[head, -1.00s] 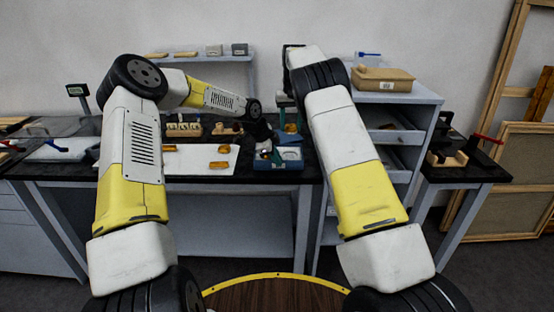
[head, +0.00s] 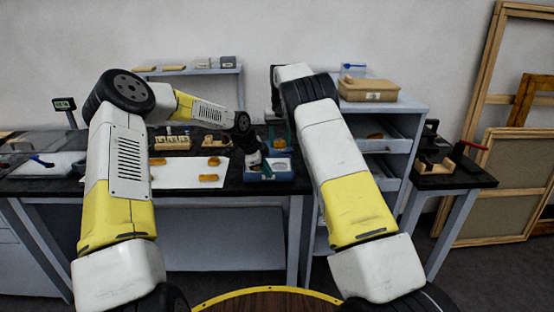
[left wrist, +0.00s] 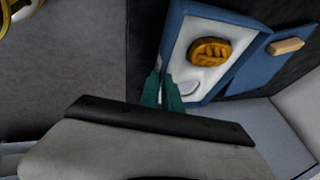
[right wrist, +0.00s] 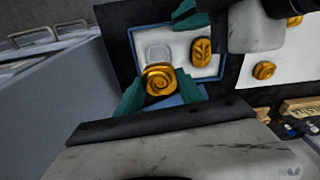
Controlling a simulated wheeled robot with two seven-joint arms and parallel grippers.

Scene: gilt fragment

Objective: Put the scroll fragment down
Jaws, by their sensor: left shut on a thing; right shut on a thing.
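The scroll fragment (right wrist: 158,80) is a gold piece with a spiral relief. My right gripper (right wrist: 160,88) is shut on it, over the near edge of a shallow blue box (right wrist: 133,42) with a white insert. A pale empty recess (right wrist: 158,53) shows just beyond the scroll. A gold leaf fragment (right wrist: 202,52) sits in the insert beside it; it also shows in the left wrist view (left wrist: 210,52). My left gripper (left wrist: 163,90) is shut at the box's edge, apparently on its wall. In the head view the scroll (head: 280,143) is small between the right fingers.
A white sheet (head: 185,175) with several gold fragments lies left of the box on the dark bench. A wooden block (head: 172,143) stands behind it.

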